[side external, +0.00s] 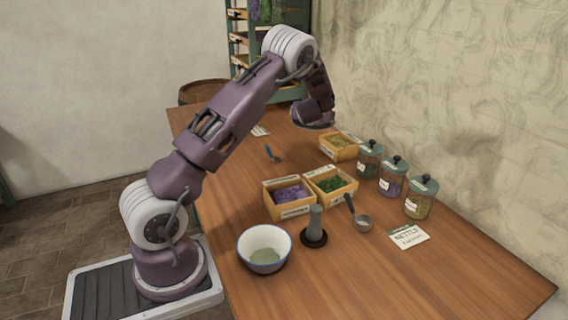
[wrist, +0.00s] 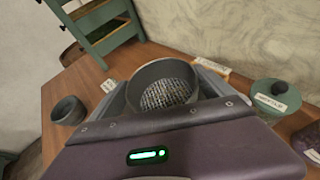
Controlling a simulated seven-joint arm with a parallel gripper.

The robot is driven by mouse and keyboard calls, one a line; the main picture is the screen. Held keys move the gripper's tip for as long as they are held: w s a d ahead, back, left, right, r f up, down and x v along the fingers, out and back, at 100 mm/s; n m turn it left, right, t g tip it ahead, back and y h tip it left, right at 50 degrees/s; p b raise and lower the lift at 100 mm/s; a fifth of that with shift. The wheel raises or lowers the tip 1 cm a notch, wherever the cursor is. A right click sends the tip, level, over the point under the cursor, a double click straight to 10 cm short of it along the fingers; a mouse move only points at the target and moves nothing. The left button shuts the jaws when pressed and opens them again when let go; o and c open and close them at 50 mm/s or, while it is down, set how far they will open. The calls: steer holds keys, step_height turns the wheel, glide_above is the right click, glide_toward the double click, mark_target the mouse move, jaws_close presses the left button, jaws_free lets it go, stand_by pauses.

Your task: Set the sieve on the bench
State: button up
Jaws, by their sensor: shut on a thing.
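The sieve (wrist: 163,72) is a grey round ring with a wire mesh bottom, in the middle of the wrist view. My gripper (wrist: 160,92) is shut on it, with one finger at each side of the ring. In the side view my gripper (side external: 318,108) hangs over the far part of the wooden bench (side external: 440,270). The arm mostly hides the sieve there. I cannot tell whether the sieve touches the bench.
Wooden boxes of herbs (side external: 290,207), lidded jars (side external: 420,198), a white bowl (side external: 264,248) and a pestle (side external: 315,225) stand nearer. A dark cup (wrist: 68,110) stands left of the sieve. A green shelf (wrist: 104,25) is behind. The front right bench is clear.

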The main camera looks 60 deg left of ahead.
steer(key=a, duration=0.1)
steer(key=s+a, duration=0.1)
steer(key=a, duration=0.3)
steer(key=shift+s+a+r, duration=0.1)
steer(key=shift+s+r, duration=0.05)
steer(key=shift+r, duration=0.1)
steer(key=f, duration=1.7)
steer(key=shift+d+f, duration=0.1)
steer(key=shift+d, duration=0.1)
steer(key=shift+f, duration=0.1)
steer(key=o, duration=1.2)
steer(key=shift+c, duration=0.2)
